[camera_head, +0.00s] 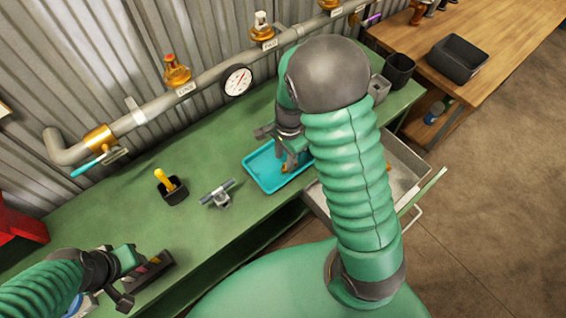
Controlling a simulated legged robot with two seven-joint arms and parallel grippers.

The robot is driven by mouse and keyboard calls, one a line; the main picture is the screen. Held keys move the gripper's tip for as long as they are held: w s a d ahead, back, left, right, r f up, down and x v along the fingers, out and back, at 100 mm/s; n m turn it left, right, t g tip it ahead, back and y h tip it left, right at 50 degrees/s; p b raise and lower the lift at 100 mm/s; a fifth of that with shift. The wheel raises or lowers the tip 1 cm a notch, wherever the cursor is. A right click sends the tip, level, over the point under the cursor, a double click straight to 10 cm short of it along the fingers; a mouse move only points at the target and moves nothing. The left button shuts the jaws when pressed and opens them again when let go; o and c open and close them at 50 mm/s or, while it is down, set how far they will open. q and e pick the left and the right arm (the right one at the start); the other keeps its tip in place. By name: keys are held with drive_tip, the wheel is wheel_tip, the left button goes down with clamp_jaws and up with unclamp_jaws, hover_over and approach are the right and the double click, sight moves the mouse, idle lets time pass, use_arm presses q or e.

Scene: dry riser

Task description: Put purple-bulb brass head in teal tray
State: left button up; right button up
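The teal tray (262,182) lies on the green bench, partly covered by my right arm. My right gripper (287,162) points down over the tray. A small brass piece (285,168) shows at its fingertips, inside the tray's outline. It is too small to tell its bulb colour, or whether the fingers grip it or are apart from it. My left gripper (124,280) is at the lower left, beside a dark holder (150,272) with coloured marks. Its fingers are not clear enough to judge.
A wall pipe carries a red-topped brass fitting (177,72), a gauge (237,80) and other heads. A yellow-handled tool in a black cup (173,191) and a grey metal fitting (219,194) stand left of the tray. An open drawer (405,171) is at the right.

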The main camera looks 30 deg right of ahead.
wheel_tip(320, 180, up, 7)
drive_tip(key=s+a+n+t, duration=0.1)
drive_tip(key=s+a+n, duration=0.2)
drive_tip(key=n, duration=0.5)
drive_tip(key=s+a+r+n+t, duration=0.1)
drive_tip(key=s+a+n, duration=0.3)
drive_tip(key=n, duration=0.5)
drive_tip(key=shift+a+r+t+h+p, duration=0.2)
drive_tip(key=shift+a+t+h+p, duration=0.15)
drive_tip(key=shift+a, duration=0.3)
